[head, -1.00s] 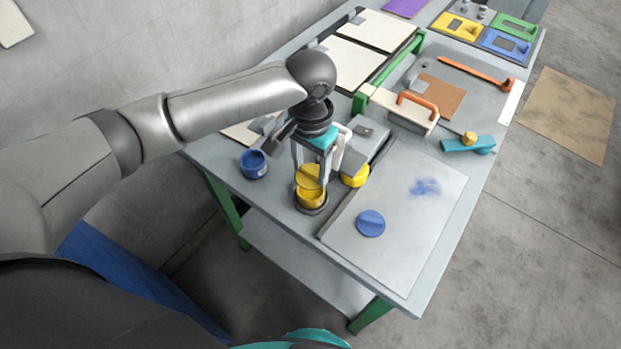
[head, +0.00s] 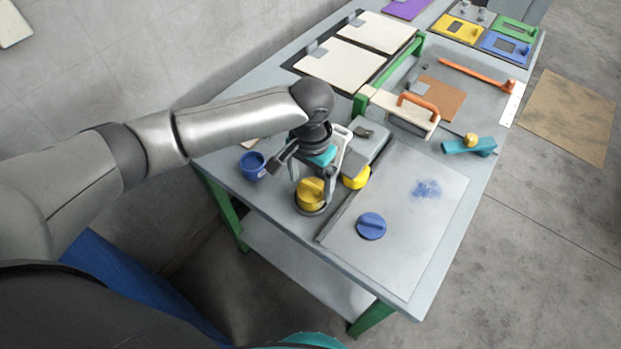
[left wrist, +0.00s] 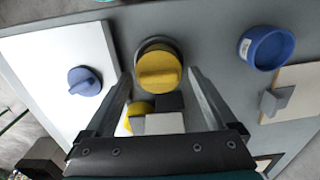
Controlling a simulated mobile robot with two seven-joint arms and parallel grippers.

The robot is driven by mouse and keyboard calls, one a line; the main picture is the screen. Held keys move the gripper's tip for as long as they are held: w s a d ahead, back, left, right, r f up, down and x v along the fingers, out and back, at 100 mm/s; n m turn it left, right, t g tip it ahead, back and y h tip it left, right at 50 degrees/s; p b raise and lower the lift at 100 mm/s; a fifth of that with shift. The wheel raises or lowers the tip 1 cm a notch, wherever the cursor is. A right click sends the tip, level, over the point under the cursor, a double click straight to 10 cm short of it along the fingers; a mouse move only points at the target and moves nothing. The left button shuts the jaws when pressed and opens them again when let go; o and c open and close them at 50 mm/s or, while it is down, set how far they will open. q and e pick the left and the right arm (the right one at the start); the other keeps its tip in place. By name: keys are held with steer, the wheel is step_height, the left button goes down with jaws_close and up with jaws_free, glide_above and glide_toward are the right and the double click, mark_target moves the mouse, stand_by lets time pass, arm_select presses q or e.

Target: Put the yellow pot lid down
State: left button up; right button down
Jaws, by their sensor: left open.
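The yellow pot lid (head: 311,189), round with a raised ridge handle, sits level on the yellow pot at the table's near left edge. The pot stands in a dark round holder (head: 309,211). In the left wrist view the lid (left wrist: 158,72) covers the pot, and the holder's rim shows around it. My left gripper (head: 313,181) is directly above the lid, with its fingers apart on either side of the handle. In the left wrist view a gap shows between each finger and the handle. My right gripper is not in view.
An open blue pot (head: 252,166) stands left of the yellow one. Another yellow round thing (head: 356,178) and a grey block (head: 366,150) are close on the right. A blue lid (head: 371,226) lies on the pale board (head: 410,245), otherwise mostly clear.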

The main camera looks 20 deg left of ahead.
mark_target(311, 186)
arm_select(q)
steer(key=shift+r, duration=0.1)
step_height(311, 186, up, 12)
steer(key=p, duration=0.2)
stand_by(0.3)
steer(key=shift+d, duration=0.1)
stand_by(0.4)
